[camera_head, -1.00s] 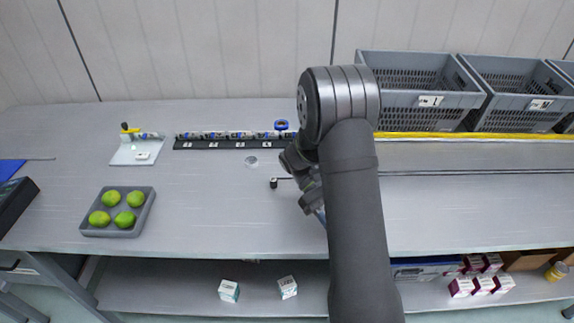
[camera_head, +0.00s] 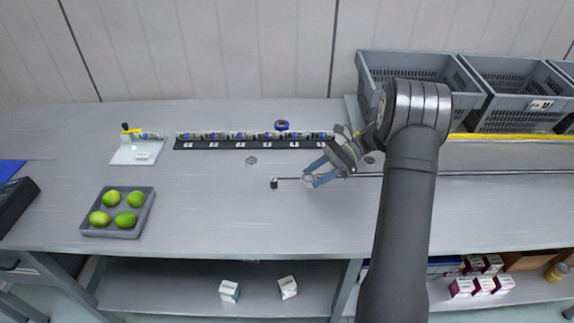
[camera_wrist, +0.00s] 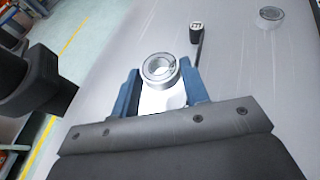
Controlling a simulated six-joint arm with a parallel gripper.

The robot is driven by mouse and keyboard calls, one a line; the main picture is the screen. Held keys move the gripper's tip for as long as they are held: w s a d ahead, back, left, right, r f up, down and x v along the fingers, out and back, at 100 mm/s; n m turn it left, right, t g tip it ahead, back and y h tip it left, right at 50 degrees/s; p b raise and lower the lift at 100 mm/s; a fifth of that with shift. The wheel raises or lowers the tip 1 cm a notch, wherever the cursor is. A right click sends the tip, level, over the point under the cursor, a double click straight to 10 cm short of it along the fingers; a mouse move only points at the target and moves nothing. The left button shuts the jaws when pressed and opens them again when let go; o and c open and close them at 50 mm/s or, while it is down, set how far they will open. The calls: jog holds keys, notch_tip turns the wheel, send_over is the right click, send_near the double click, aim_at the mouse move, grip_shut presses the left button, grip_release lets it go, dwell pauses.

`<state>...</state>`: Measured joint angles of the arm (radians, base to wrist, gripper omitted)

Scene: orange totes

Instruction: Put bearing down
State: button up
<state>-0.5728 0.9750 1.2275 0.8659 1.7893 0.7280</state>
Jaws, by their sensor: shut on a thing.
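The bearing (camera_wrist: 159,67), a silver metal ring, sits between the two blue fingers of my gripper (camera_wrist: 160,88) in the wrist view, with a pale white part below it. My gripper (camera_head: 312,179) is shut on it. In the head view the bearing (camera_head: 308,178) shows as a small ring at the fingertips, over the middle of the grey table. I cannot tell whether it touches the table. A thin dark rod with a black end block (camera_head: 274,184) lies just left of the fingers; the block (camera_wrist: 196,33) is ahead in the wrist view.
A round grey disc (camera_head: 252,160) lies on the table (camera_head: 210,220). Behind is a black numbered rack (camera_head: 240,144) with a blue ring (camera_head: 281,125). A tray of limes (camera_head: 145,215) is left. Grey crates (camera_head: 415,70) stand back right. Front-middle table is clear.

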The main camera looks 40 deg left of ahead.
jog(key=w+a+r+m+t+y, duration=0.3)
jog(key=w+r+m+y, duration=0.2)
jog(key=w, duration=0.4)
send_over(294, 165)
notch_tip(294, 165, down, 7)
jog(key=shift+w+r, duration=0.1)
jog(key=shift+r, duration=0.05)
jog(key=shift+f+t, duration=0.3)
jog(key=shift+f, duration=1.65)
jog(key=shift+f, duration=0.1)
jog(key=o, duration=1)
